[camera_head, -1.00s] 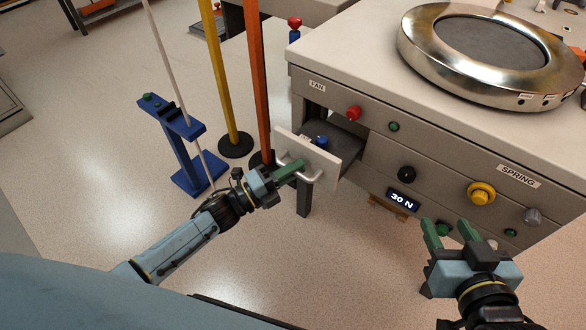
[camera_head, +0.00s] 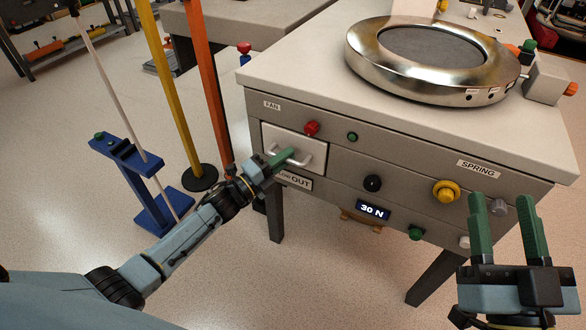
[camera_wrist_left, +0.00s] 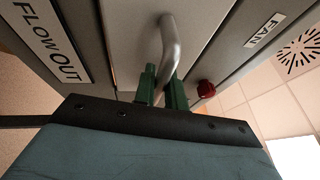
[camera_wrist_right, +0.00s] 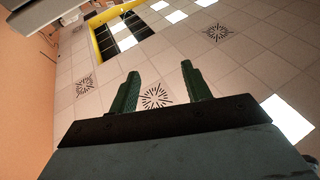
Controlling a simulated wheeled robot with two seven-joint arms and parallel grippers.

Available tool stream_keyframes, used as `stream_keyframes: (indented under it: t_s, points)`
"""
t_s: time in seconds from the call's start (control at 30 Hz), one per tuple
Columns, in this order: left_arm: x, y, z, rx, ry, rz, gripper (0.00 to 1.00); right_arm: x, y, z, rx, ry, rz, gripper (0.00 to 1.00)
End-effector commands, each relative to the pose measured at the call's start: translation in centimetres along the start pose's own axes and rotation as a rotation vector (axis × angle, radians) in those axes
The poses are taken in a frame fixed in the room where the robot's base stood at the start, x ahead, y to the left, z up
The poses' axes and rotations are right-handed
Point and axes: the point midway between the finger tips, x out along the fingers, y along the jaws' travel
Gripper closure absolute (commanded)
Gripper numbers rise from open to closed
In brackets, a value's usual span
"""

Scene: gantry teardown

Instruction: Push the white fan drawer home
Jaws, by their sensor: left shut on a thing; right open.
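The white fan drawer (camera_head: 305,139) sits in the grey cabinet below the FAN label (camera_head: 272,105). Its front looks about level with the cabinet face, and its inside is hidden. My left gripper (camera_head: 283,157) is shut on the drawer's metal handle (camera_head: 300,158). In the left wrist view the green fingers (camera_wrist_left: 162,88) close around the handle bar (camera_wrist_left: 170,45). My right gripper (camera_head: 506,225) is open and empty, in front of the cabinet's right part. In the right wrist view its fingers (camera_wrist_right: 158,85) are apart with only ceiling behind.
A FLOW OUT label (camera_head: 294,180) is just below the drawer. A red knob (camera_head: 312,128) is close to its upper edge. A blue stand (camera_head: 140,180) and yellow (camera_head: 170,90) and orange (camera_head: 210,90) poles stand left. A metal ring (camera_head: 357,60) lies on top.

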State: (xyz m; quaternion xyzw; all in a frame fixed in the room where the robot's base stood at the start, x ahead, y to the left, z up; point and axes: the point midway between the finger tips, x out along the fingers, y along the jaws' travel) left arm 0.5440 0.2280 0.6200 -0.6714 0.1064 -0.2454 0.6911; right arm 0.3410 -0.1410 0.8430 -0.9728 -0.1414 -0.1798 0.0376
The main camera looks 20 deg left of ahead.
Motion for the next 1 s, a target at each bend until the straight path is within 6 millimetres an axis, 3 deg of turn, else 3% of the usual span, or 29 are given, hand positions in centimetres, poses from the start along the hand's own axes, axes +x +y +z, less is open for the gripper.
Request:
stream_keyframes:
  t_s: [0.33, 0.37, 0.4, 0.83, 1.0]
  points:
    - [0.3, 0.0, 0.4, 0.001, -0.009, 0.003, 1.00, 0.0, -0.1, -0.2, 0.001, 0.013, -0.001, 0.52]
    - [0.3, -0.1, 0.4, 0.001, -0.009, 0.003, 0.84, 0.0, -0.1, -0.2, 0.001, 0.013, -0.001, 0.52]
    - [0.3, -0.1, 0.4, 0.001, -0.009, 0.003, 0.79, 0.0, -0.1, -0.2, 0.001, 0.013, -0.001, 0.52]
    - [0.0, 0.0, 0.2, 0.000, -0.007, 0.004, 0.78, 0.1, 0.0, -0.2, 0.001, 0.004, -0.001, 0.52]
    - [-1.8, 0.0, 0.2, -0.001, -0.007, 0.005, 0.78, -0.2, 0.4, 1.9, -0.007, -0.126, 0.010, 0.52]
